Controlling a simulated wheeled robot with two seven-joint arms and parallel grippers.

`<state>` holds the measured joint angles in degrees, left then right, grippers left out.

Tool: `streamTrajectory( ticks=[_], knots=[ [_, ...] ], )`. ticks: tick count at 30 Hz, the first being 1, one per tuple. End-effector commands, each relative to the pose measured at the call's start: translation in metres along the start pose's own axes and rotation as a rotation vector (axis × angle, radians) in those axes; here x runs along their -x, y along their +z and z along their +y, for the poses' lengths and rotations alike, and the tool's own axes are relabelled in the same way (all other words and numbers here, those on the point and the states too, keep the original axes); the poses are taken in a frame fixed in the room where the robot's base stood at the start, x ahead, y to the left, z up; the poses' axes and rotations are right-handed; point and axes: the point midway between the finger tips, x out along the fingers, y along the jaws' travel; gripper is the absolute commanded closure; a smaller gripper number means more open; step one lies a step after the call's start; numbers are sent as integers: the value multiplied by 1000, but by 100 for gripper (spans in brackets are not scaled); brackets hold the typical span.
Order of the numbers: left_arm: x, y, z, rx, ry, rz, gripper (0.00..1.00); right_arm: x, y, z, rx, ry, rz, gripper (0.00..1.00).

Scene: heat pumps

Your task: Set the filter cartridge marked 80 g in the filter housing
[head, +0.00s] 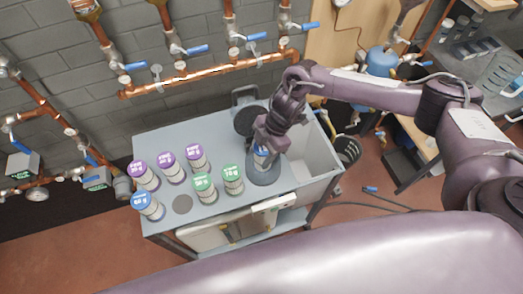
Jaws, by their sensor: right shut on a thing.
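My right gripper (265,143) points down over the grey filter housing (264,176) at the right part of the cart top. It is shut on a cartridge with blue and white on it (261,158). The cartridge is at the housing's mouth; I cannot tell how deep it sits, and its mark is not readable. Other cartridges stand upright at the left: purple-topped ones (167,160), green-topped ones (203,182) and a blue-topped one (142,200) that seems to read 60 g. My left gripper is not in view.
A black round lid (250,120) stands behind the housing. A sink basin (315,165) lies to the right. Copper pipes with blue-handled valves (190,75) run along the wall behind.

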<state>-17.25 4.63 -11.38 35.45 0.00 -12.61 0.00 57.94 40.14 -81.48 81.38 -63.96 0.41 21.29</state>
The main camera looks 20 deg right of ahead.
Motion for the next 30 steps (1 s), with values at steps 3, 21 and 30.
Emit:
streamTrajectory(
  ticks=[3,21,30],
  knots=[
    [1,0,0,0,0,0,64,-4,2,0,1,1,0,77],
    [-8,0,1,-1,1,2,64,-15,7,0,-1,1,0,77],
    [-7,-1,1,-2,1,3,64,-15,7,0,0,1,0,28]
  ],
)
